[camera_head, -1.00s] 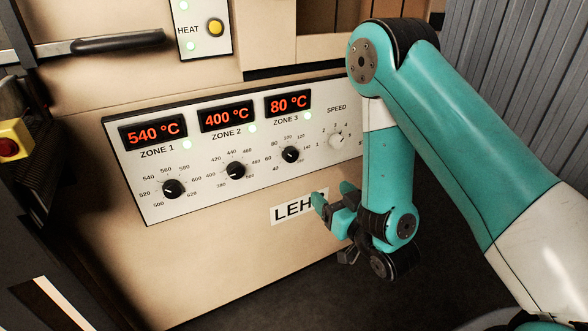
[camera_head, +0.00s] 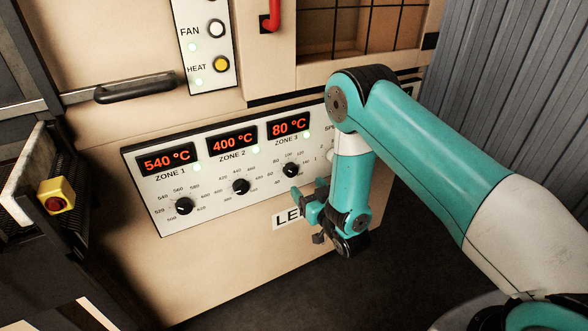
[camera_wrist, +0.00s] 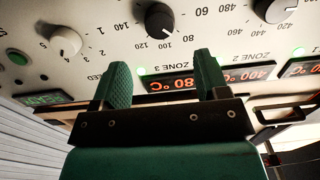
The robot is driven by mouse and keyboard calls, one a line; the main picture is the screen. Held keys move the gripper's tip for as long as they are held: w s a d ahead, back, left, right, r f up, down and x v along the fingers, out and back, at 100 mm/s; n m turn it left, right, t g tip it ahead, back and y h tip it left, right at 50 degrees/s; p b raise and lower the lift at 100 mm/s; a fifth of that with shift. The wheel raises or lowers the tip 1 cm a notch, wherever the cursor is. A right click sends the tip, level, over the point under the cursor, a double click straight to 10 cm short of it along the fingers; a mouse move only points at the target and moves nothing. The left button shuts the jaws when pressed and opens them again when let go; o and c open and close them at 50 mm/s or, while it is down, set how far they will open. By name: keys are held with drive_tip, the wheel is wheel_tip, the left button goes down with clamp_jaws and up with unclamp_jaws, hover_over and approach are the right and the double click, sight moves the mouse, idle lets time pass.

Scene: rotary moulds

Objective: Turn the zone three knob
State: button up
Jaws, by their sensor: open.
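The zone three knob (camera_head: 291,170) is a small round black knob with a white pointer, under the red display reading 80 °C (camera_head: 289,125) on the white panel. In the wrist view, which is upside down, the zone three knob (camera_wrist: 160,20) shows at the top, beyond my fingertips and roughly between them. My gripper (camera_head: 310,192) is open and empty, just below and right of the knob, apart from it. In the wrist view the two green fingers of my gripper (camera_wrist: 161,72) stand apart with nothing between them.
The zone two knob (camera_head: 241,187) and zone one knob (camera_head: 184,206) lie to the left. A pale speed knob (camera_wrist: 65,41) is on the knob's other side. A black handle (camera_head: 135,90) sticks out above the panel. An emergency stop (camera_head: 55,197) is far left.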

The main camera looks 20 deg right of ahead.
sight(293, 171)
drive_tip(key=x, duration=0.8)
drive_tip(key=shift+w+p, duration=0.1)
drive_tip(key=shift+p, duration=0.3)
drive_tip(key=shift+c, duration=0.2)
drive_tip(key=c, duration=0.9)
